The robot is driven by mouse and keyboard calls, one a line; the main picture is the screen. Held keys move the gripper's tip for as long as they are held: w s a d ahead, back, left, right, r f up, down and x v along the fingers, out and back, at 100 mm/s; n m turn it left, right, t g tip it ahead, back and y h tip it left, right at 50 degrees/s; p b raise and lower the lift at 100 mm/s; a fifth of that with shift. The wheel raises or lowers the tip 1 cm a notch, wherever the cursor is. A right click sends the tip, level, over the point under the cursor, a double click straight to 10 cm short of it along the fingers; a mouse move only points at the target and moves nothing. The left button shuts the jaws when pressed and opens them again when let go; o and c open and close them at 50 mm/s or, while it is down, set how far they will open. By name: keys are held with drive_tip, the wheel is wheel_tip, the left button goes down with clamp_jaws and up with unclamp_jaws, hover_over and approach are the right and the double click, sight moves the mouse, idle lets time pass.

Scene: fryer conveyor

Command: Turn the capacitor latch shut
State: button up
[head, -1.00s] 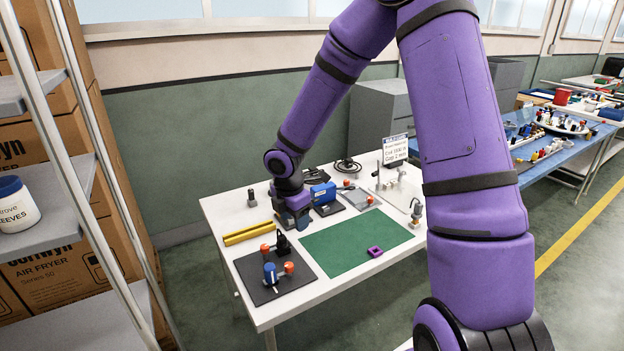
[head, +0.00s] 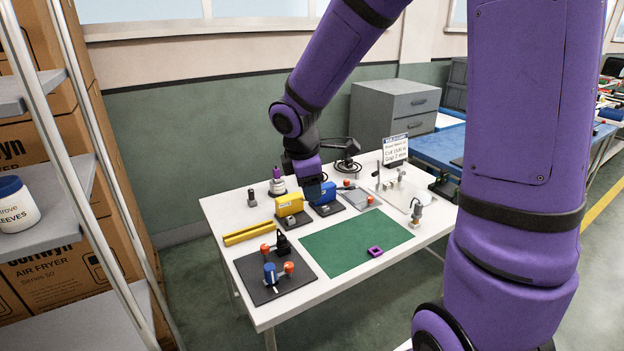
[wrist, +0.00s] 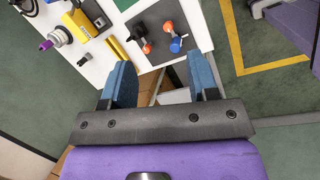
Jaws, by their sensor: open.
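I cannot tell for certain which part is the capacitor latch. A dark mat (head: 252,293) at the table's front left carries a blue cylinder (head: 270,272) with an orange knob (head: 289,268) beside it. A second orange knob (head: 265,248) and a black upright fixture (head: 283,245) stand at its back. The blue cylinder also shows in the wrist view (wrist: 176,45). My gripper (head: 311,186) hangs over the table's back part, near a yellow box (head: 289,204) and a blue box (head: 323,193). In the wrist view my gripper (wrist: 162,77) is open, with nothing between its fingers.
A yellow channel (head: 247,233) lies behind the dark mat. A green mat (head: 345,243) with a purple square ring (head: 375,251) covers the middle front. A sign (head: 395,150) and small fixtures stand at the back right. A shelf rack (head: 50,237) stands left of the table.

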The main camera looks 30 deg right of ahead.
drive_tip(key=shift+s+r+m, duration=0.4)
drive_tip(key=shift+s+r, duration=0.05)
drive_tip(key=shift+r, duration=0.25)
drive_tip(key=s+a+r+m+t+y, duration=0.1)
drive_tip(key=s+r+m, duration=0.5)
drive_tip(key=s, duration=0.4)
drive_tip(key=s+r+m+t+y, duration=0.1)
drive_tip(key=s+r+m+t, duration=0.1)
drive_tip(key=s+r+m, duration=0.5)
drive_tip(key=shift+s+a+r+t+y, duration=0.35)
drive_tip(key=shift+s+r, duration=0.3)
drive_tip(key=shift+s, duration=1.35)
